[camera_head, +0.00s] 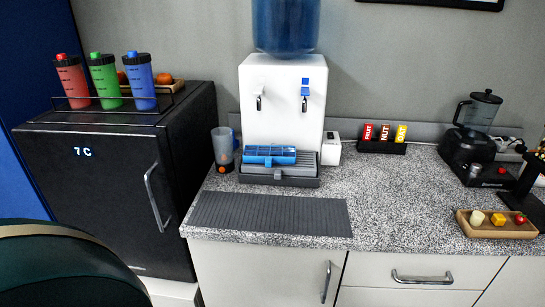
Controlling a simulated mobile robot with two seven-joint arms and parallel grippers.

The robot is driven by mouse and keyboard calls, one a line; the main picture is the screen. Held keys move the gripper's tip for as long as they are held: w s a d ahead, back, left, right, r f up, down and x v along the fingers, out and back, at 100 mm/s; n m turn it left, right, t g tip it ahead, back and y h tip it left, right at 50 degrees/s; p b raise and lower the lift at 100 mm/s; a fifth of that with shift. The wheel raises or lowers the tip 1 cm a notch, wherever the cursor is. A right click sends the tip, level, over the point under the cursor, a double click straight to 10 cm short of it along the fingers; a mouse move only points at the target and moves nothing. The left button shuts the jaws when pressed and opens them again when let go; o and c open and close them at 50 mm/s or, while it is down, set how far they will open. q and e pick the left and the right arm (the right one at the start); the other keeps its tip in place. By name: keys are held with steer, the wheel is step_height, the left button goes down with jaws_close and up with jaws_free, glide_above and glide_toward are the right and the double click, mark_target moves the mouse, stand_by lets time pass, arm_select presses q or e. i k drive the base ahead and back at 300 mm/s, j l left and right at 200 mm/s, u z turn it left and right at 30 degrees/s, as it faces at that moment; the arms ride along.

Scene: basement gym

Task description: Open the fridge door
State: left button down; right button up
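The fridge (95,185) is a small black box unit at the left, beside the counter. Its front door looks shut. A small display on the door reads 7 C. A silver bar handle (154,196) stands upright on the right side of the door. Neither of my grippers shows in the head view, so nothing is seen touching the handle.
Red, green and blue bottles (103,80) stand in a rack on the fridge. A dark rounded object (65,268) fills the lower left, covering the fridge's lower left. The counter (390,195) at right holds a water dispenser (283,108) and grey mat (270,213).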

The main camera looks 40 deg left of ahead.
mark_target(117, 185)
steer(key=u, duration=1.9)
